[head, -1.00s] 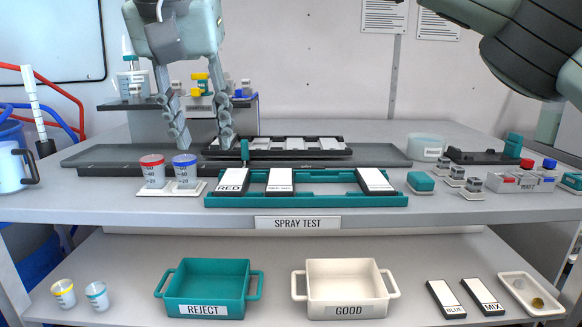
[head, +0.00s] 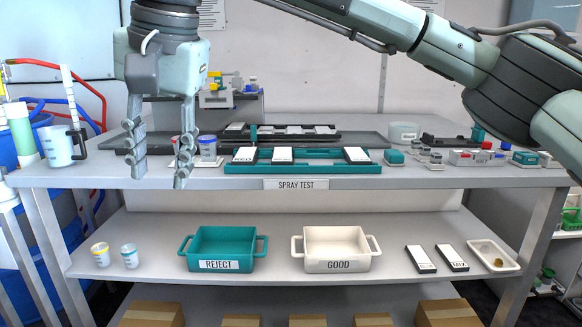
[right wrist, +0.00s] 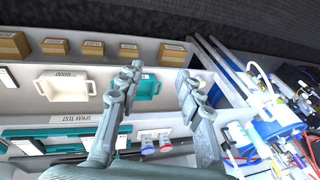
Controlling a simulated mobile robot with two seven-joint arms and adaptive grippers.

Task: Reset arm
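My right gripper (head: 160,172) hangs fingers down at the left part of the bench in the head view, its arm (head: 440,50) crossing from the upper right. Its two fingers are spread apart with nothing between them. In the right wrist view the gripper (right wrist: 158,92) also shows open and empty. Its fingers appear in front of the bench edge, left of the teal rack (head: 235,169). One finger partly covers the red-rimmed cup (head: 177,144); the blue-rimmed cup (head: 208,148) stands just to the right. My left gripper is not in view.
The SPRAY TEST bench (head: 400,178) holds a grey tray (head: 365,139), a white jug (head: 60,147) and small containers. The lower shelf holds a teal REJECT bin (head: 228,265), a cream GOOD bin (head: 338,264), two cups and two cards. Cardboard boxes (head: 150,314) stand below.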

